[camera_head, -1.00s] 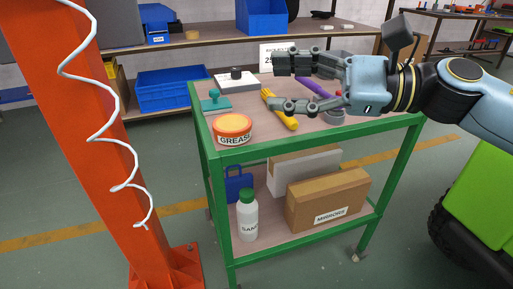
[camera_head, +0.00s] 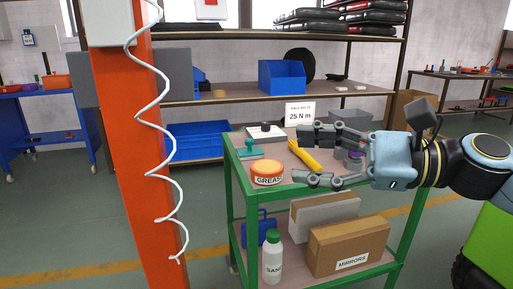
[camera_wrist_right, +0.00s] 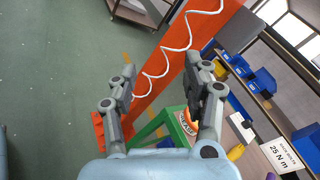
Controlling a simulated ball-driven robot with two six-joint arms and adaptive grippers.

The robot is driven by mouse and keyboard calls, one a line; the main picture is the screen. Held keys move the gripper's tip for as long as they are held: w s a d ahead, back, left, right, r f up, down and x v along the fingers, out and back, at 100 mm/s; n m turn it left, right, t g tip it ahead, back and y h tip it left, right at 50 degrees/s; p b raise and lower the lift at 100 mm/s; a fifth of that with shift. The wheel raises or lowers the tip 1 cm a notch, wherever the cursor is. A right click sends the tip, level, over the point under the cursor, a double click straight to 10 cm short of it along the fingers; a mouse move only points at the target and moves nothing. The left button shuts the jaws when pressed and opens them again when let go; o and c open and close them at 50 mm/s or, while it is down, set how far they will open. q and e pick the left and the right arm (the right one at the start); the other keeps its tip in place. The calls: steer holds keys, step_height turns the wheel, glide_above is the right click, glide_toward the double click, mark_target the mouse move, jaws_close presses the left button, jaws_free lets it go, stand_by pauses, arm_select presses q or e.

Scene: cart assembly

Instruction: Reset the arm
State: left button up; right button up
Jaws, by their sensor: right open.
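My right gripper (camera_head: 322,158) reaches in from the right, above the top of the green cart (camera_head: 236,196) in the head view. Its two fingers are spread apart with nothing between them. It also shows open and empty in the right wrist view (camera_wrist_right: 160,92), with the floor and the orange post beyond it. My left gripper is in neither view.
The cart's top holds an orange-lidded grease tub (camera_head: 267,173), a teal stamp-like item (camera_head: 249,151) and a yellow tool (camera_head: 304,156). A mirrors box (camera_head: 347,247) and white bottle (camera_head: 272,257) stand below. An orange post (camera_head: 133,150) with a coiled white cable stands left.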

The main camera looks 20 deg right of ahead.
steer(key=w+d+f+m+t+h, duration=0.15)
steer(key=d+f+m+h, duration=0.3)
steer(key=f+m, duration=0.55)
steer(key=w+d+f+m+t+h, duration=0.1)
steer(key=d+f+m+t+h, duration=0.3)
steer(key=f+m, duration=0.6)
steer(key=s+d+f+m+g+h, duration=0.2)
steer(key=s+f+m, duration=0.25)
steer(key=f, duration=0.55)
steer(key=s+d+f+m+g+h, duration=0.15)
steer(key=s+d+f+m, duration=0.35)
steer(key=f, duration=0.6)
steer(key=s+a+f+m+g+h, duration=0.3)
steer(key=s+f+m+g, duration=0.2)
steer(key=s+f+m, duration=0.8)
steer(key=s+f+m+g, duration=0.2)
steer(key=s+m, duration=0.1)
steer(key=s, duration=0.4)
steer(key=s+a+f+m+g, duration=0.1)
steer(key=s+f+m+g, duration=0.1)
steer(key=s, duration=0.6)
steer(key=s+a+f+m+g, duration=0.1)
steer(key=s+f+m+g, duration=0.2)
steer(key=s+m, duration=0.3)
steer(key=shift+s+a+f, duration=0.2)
steer(key=shift+s+f, duration=0.3)
steer(key=shift+s, duration=0.6)
